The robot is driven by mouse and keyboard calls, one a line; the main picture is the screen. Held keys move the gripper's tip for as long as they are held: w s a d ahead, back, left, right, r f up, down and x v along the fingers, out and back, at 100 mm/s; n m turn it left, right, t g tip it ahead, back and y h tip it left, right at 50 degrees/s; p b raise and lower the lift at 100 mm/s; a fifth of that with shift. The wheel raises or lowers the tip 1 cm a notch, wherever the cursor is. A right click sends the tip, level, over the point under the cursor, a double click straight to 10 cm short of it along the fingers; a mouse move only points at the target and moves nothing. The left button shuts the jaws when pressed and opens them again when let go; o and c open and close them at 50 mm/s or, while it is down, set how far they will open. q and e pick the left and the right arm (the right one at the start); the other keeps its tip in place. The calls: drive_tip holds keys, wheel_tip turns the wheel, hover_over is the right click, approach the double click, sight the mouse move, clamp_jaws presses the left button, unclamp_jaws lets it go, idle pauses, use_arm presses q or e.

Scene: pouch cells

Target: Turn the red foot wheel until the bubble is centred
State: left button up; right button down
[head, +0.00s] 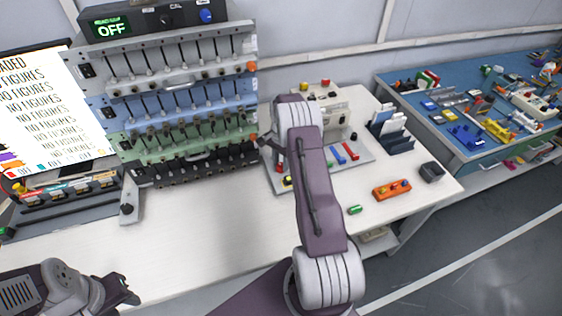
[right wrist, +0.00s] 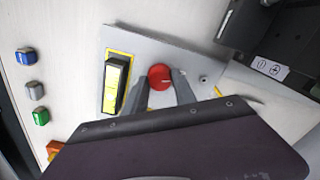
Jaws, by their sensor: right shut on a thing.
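The red foot wheel (right wrist: 160,76) shows in the right wrist view on a grey plate (right wrist: 200,62). My right gripper (right wrist: 162,79) is shut on it, one grey finger on each side. A level with a yellow vial (right wrist: 115,82) in a dark frame lies just left of the wheel. The bubble is too small to make out. In the head view my right arm hides the wheel and most of the right gripper. My left gripper (head: 124,291) is at the bottom left, over the near bench area, apart from everything; its opening is unclear.
A tall rack (head: 185,110) with an OFF display stands at the left, beside a screen (head: 50,115). A green block (head: 355,209), an orange block (head: 392,190) and a card holder (head: 390,135) lie on the right. The white bench front (head: 210,240) is clear.

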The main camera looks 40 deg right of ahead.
drive_tip(key=n, duration=0.3)
drive_tip(key=shift+r+n+p, duration=0.1)
drive_tip(key=shift+n+p, duration=0.2)
drive_tip(key=shift+n, duration=0.1)
drive_tip(key=n, duration=0.3)
drive_tip(key=shift+n, duration=0.3)
drive_tip(key=n, duration=0.4)
drive_tip(key=shift+p, duration=0.35)
drive_tip(key=shift+w+n, duration=0.1)
drive_tip(key=shift+n, duration=2)
drive_tip(key=c, duration=1)
unclamp_jaws()
